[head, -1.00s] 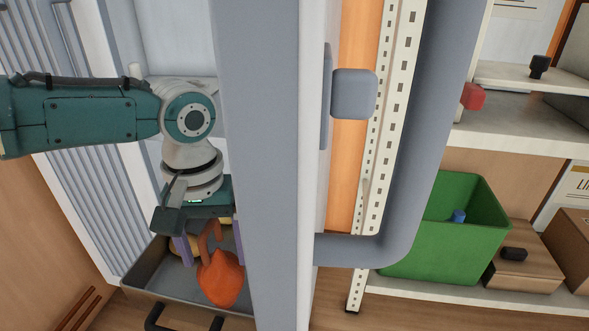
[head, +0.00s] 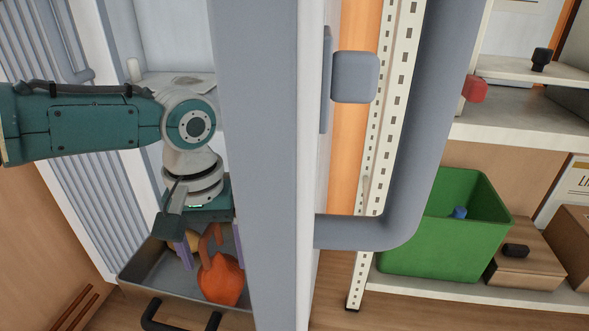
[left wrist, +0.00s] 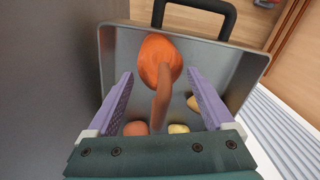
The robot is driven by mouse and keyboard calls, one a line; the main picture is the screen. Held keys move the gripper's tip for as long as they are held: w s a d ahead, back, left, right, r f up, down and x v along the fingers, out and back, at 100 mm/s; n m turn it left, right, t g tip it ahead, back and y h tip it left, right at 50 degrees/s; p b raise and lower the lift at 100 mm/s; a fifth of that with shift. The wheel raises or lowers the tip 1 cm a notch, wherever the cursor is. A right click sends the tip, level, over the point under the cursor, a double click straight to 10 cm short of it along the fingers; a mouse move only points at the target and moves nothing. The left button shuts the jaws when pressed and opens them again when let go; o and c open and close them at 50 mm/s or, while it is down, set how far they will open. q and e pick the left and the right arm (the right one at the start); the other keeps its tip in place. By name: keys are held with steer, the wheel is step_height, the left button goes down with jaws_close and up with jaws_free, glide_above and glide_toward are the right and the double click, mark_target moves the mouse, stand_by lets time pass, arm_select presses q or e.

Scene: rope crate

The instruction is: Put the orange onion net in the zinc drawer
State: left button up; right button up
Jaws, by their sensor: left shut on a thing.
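The orange onion net (head: 222,280) has a round body and a brownish-orange neck. My left gripper (head: 210,246), with purple fingers, is shut on its neck, and the body hangs below. The zinc drawer (head: 148,264) is a grey metal tray with a black handle, pulled out below the gripper. In the left wrist view the net (left wrist: 158,60) shows over the drawer (left wrist: 215,62), its neck running between the fingers (left wrist: 160,85). Whether the net touches the drawer floor, I cannot tell. A grey-blue upright hides the drawer's right part in the head view. My right gripper is not in view.
Several small yellow and reddish-brown vegetables (left wrist: 178,129) lie in the drawer. The wide upright (head: 262,150) stands close to the right of my left arm. To the right, a green crate (head: 440,235) and a cardboard box (head: 525,270) stand on a low shelf.

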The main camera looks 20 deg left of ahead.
mark_target(208, 229)
arm_select(q)
steer(key=shift+f, duration=0.35)
steer(key=o, duration=1.5)
steer(key=shift+o, duration=0.2)
step_height(208, 229, up, 10)
steer(key=p, duration=0.6)
